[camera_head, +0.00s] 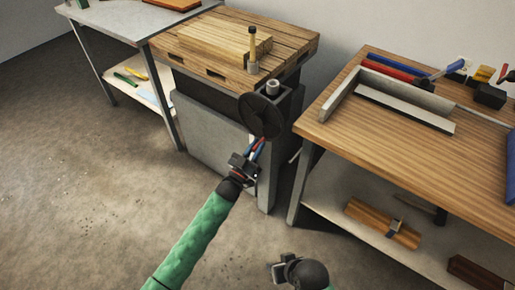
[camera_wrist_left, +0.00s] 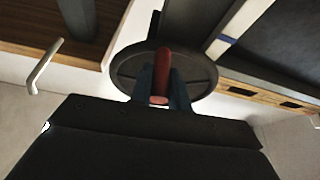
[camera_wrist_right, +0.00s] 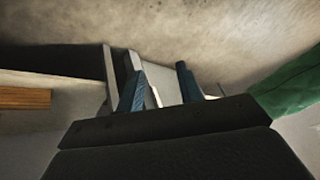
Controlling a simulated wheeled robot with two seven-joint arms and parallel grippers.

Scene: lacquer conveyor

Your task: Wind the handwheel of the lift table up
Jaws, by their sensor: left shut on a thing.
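The lift table is a grey cabinet (camera_head: 212,128) under a thick wooden top (camera_head: 295,43). Its dark round handwheel (camera_head: 259,116) is on the side facing me and also shows in the left wrist view (camera_wrist_left: 204,73). A reddish-brown handle (camera_wrist_left: 161,75) stands out from the wheel. My left gripper (camera_head: 257,150) is shut on this handle, with one blue finger on each side of it in the left wrist view (camera_wrist_left: 160,88). My right gripper (camera_head: 277,270) is low at the bottom of the head view. Its blue fingers are apart and empty in the right wrist view (camera_wrist_right: 158,88).
A wooden workbench (camera_head: 415,150) with tools stands at the right, with a lower shelf (camera_head: 345,207). A grey-topped table (camera_head: 130,22) with a shelf stands at the left. A wooden block (camera_head: 222,40) lies on the lift table's top. The floor (camera_head: 90,200) at the left is clear.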

